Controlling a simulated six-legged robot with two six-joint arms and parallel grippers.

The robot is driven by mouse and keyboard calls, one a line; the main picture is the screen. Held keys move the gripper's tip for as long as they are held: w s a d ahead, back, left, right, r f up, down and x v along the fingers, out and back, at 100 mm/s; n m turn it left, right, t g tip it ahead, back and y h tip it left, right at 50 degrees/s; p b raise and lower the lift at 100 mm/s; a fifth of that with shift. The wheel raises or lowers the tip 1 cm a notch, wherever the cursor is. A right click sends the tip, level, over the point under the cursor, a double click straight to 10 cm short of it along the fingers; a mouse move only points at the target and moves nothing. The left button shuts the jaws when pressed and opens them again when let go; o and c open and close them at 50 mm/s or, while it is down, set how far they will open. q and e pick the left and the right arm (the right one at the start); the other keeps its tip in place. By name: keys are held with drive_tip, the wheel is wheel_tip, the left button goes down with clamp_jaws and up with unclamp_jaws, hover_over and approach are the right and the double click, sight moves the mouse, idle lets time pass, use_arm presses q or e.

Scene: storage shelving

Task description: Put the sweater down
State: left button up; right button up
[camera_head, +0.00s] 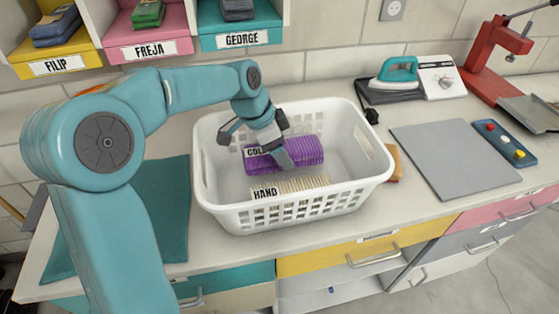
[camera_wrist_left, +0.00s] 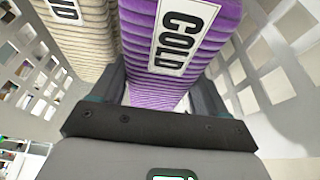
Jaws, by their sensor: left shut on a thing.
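A purple ribbed sweater (camera_head: 305,153) with a "COLD" label lies rolled or folded inside the white basket (camera_head: 240,217). My left gripper (camera_head: 263,152) reaches down into the basket and is shut on the purple sweater at its labelled left end. In the left wrist view the purple sweater (camera_wrist_left: 150,75) sits between the two dark fingers of the left gripper (camera_wrist_left: 160,95). A cream ribbed sweater (camera_head: 300,185) with a "HAND" label lies beside it, nearer the basket's front wall. Whether the purple sweater touches the basket floor cannot be told. My right gripper is not in view.
Shelf bins labelled FILIP (camera_head: 57,66), FREJA (camera_head: 150,50) and GEORGE (camera_head: 241,40) hang above. A teal mat (camera_head: 165,215) lies left of the basket. A teal iron (camera_head: 397,72), a grey board (camera_head: 450,155) and a red press (camera_head: 495,50) stand to the right.

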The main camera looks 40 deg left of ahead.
use_arm(q)
drive_tip(key=shift+f, duration=1.8)
drive_tip(key=shift+s, duration=0.1)
drive_tip(key=shift+f+b, duration=0.15)
drive_tip(key=shift+b, duration=0.15)
drive_tip(key=o, duration=1)
drive_tip(key=shift+c, duration=0.2)
drive_tip(key=shift+a+r, duration=0.15)
drive_tip(key=shift+r, duration=0.4)
drive_tip(key=p+v, duration=0.1)
drive_tip(key=v, duration=1)
drive_tip(key=shift+r, duration=0.1)
